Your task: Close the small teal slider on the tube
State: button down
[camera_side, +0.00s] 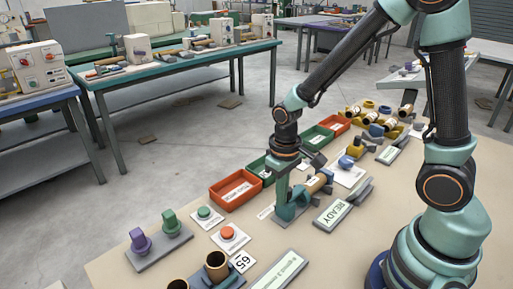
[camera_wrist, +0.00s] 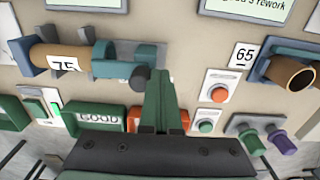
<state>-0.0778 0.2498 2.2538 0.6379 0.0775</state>
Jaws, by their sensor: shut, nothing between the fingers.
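The tube (camera_wrist: 46,54) is tan with a white "75" label and lies level in a grey-blue holder in the wrist view. The small teal slider (camera_wrist: 104,58) is at the tube's right end, on a grey base with a dark round knob (camera_wrist: 140,76). In the side view the tube (camera_side: 316,184) sits just right of my fingers. My gripper (camera_wrist: 160,80) is shut and empty, pointing down, just right of the slider and knob. In the side view my gripper (camera_side: 285,207) is low at the fixture. Whether the fingertips touch the slider cannot be told.
A READY display (camera_side: 333,212) stands in front of the fixture. Orange (camera_side: 234,190) and green bins line the far side.

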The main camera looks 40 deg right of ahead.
jog(key=shift+d, duration=0.75)
jog(key=shift+a, duration=0.6)
dwell(1.1)
jog(key=shift+r, duration=0.1)
notch_tip(320, 180, up, 7)
dwell(0.8)
jog(key=s+d+r+t, duration=0.1)
jog(key=s+r+t, duration=0.1)
jog(key=r, duration=0.3)
jog(key=s+d+r+t, duration=0.1)
jog(key=s+r+t, duration=0.1)
jog(key=r, duration=0.4)
jog(key=shift+r+t, duration=0.15)
jog(key=shift+t, duration=0.65)
